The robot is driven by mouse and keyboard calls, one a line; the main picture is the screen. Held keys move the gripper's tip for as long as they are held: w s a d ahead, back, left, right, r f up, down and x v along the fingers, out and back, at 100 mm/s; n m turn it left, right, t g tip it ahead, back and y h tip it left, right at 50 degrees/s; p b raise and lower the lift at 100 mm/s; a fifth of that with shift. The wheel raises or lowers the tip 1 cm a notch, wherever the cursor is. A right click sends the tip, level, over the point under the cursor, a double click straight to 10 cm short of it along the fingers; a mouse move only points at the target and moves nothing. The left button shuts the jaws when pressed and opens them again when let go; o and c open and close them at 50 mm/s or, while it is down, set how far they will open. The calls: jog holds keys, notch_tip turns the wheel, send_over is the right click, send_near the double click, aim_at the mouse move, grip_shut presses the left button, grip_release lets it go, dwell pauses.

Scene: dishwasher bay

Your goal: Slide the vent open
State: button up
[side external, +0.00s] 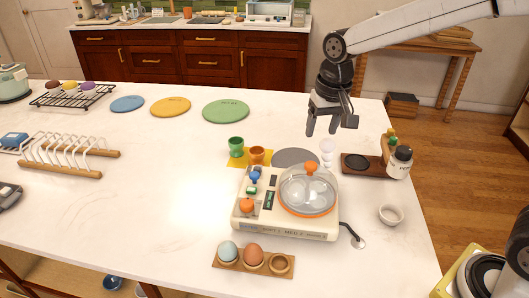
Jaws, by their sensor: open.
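A cream egg cooker (287,229) stands on the white counter. Its clear domed lid (308,190) has an orange rim and an orange knob (311,167) on top, and pale eggs show through it. A control panel with an orange knob (246,204), a blue-topped control (254,177) and small green parts lies left of the dome. I cannot make out which part is the vent; it is too small or hidden. My gripper (328,127) is open and empty, pointing down above the counter, behind and above the cooker, apart from it.
Green and orange egg cups (236,147) stand behind the cooker on a yellow mat. A wooden egg holder (229,265) lies in front. A small white bowl (391,214), a jar (400,162) and a dark wooden tray (368,178) are right.

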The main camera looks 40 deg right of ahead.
jog(key=w+a+f+m+g, duration=0.1)
jog(key=w+a+m, duration=0.1)
jog(key=w+a, duration=0.3)
jog(key=w+a+f+m, duration=0.2)
jog(key=w+m, duration=0.1)
jog(key=w, duration=0.4)
send_over(257, 167)
jog(key=shift+f, duration=2.55)
jog(key=shift+f, duration=0.1)
jog(key=shift+f, duration=3.75)
grip_shut()
